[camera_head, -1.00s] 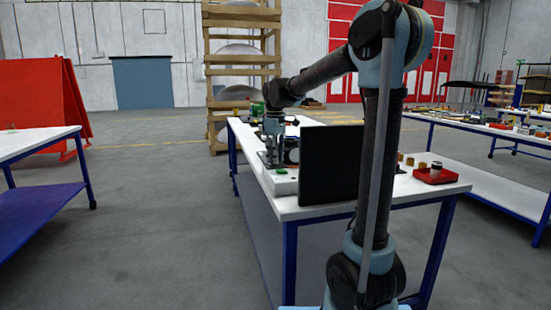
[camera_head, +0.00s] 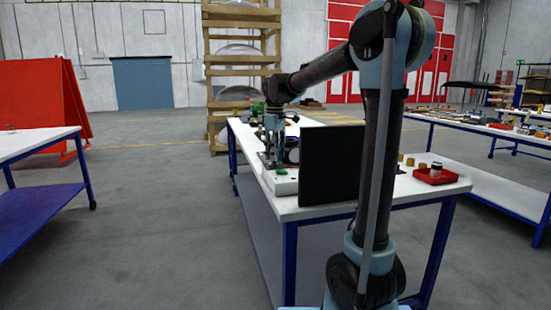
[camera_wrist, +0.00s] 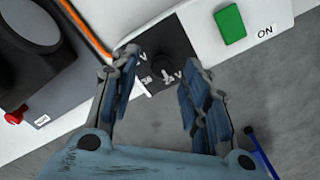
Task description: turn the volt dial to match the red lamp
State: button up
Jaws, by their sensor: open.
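The volt dial's dark panel (camera_wrist: 165,45) shows between my fingers in the wrist view, with white V marks and part of a number. A small pale pointer-like piece shows at its lower edge; the dial's setting is not clear. My gripper (camera_wrist: 162,70) is open over the panel, one finger on each side, with nothing between the fingers that I can see held. My gripper (camera_head: 273,140) is also over the far part of the white table in the head view. No lit red lamp is clearly visible.
A green button (camera_wrist: 229,24) marked ON sits right of the panel. A red knob-like piece (camera_wrist: 14,117), a dark round part (camera_wrist: 32,22) and an orange cable (camera_wrist: 85,25) lie left. In the head view, a black screen (camera_head: 330,165) stands on the white table (camera_head: 420,187), with a red tray (camera_head: 436,176) at right.

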notch_tip(320, 180, up, 10)
jog(key=shift+r, duration=0.2)
dwell(0.4)
